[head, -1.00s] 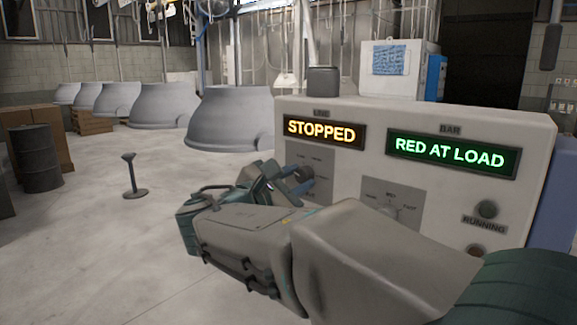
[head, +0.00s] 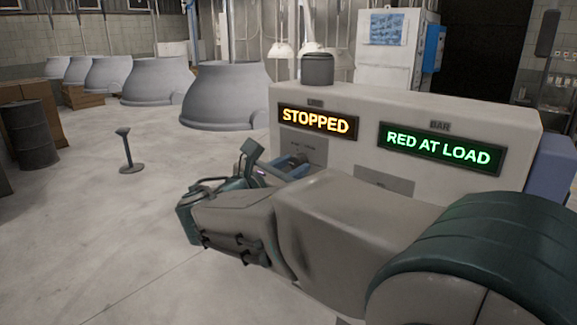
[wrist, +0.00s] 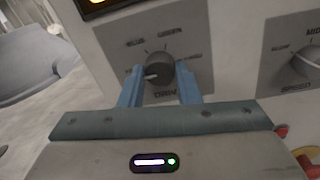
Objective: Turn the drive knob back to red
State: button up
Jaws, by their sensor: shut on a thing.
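In the wrist view a dark round knob (wrist: 158,66) sits on a grey plate (wrist: 185,45) with small labels around it, mostly too blurred to read. Its white pointer mark points left and slightly down. My gripper (wrist: 160,82) has its two blue fingers either side of the knob, shut on it. In the head view my gripper and forearm largely hide this knob. On the pale console (head: 390,105), the line display (head: 316,121) reads STOPPED in amber and the bar display (head: 440,149) reads RED AT LOAD in green.
A second, paler knob (wrist: 306,62) on its own plate is to the right, with a red button (wrist: 281,131) below it. A dark cylinder (head: 317,68) stands on the console. Grey hoods (head: 226,95), a post (head: 127,150) and a drum (head: 33,135) stand left, with clear floor between.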

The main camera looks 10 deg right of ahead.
jog(key=shift+f, duration=0.15)
jog(key=o, duration=1)
jog(key=shift+c, duration=0.2)
jog(key=shift+s, duration=0.1)
jog(key=b+v, duration=0.2)
jog(key=v, duration=1.1)
jog(key=shift+s+a, duration=0.2)
jog(key=shift+a, duration=0.1)
